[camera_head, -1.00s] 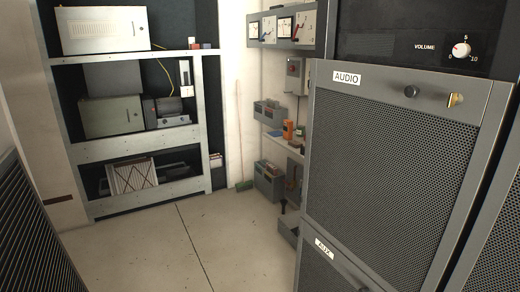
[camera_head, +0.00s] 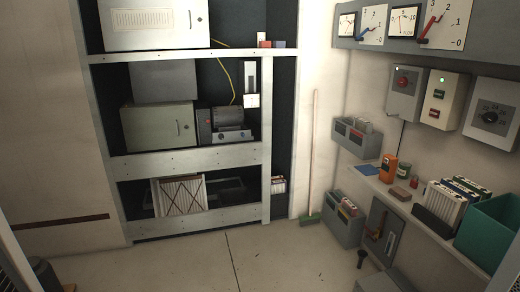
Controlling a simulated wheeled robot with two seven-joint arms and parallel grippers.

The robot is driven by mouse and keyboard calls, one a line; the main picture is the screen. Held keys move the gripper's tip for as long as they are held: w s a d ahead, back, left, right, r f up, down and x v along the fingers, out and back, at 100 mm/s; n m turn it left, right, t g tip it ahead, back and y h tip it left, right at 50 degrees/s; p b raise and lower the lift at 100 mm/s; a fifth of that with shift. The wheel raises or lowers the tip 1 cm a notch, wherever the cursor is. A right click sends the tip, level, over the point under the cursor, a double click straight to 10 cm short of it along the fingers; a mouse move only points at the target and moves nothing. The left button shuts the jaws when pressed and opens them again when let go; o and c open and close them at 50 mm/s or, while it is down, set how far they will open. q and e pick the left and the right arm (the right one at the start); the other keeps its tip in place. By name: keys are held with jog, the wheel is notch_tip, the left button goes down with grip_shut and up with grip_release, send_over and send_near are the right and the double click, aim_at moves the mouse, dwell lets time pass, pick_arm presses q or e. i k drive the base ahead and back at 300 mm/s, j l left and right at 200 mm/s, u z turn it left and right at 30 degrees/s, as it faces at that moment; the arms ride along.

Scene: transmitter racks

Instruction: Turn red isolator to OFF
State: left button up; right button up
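A grey wall box (camera_head: 405,98) with a round red knob (camera_head: 404,82), which looks like the red isolator, hangs on the right wall below the meter panel. A small white light shows at its upper left. The knob's position and any lettering are too small to read. Neither of my grippers is in view.
The meter panel (camera_head: 430,29) has red and blue levers. Below, a shelf (camera_head: 422,212) holds several items. A broom (camera_head: 313,160) leans in the corner. The floor (camera_head: 200,262) ahead is clear.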

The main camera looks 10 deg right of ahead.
aim_at(402, 82)
jog(key=i+z, duration=0.15)
jog(key=i, duration=0.45)
jog(key=i+z, duration=0.15)
jog(key=i, duration=0.4)
jog(key=i+j+z, duration=0.15)
jog(key=i, duration=0.45)
jog(key=i+j+z, duration=0.15)
jog(key=i, duration=0.4)
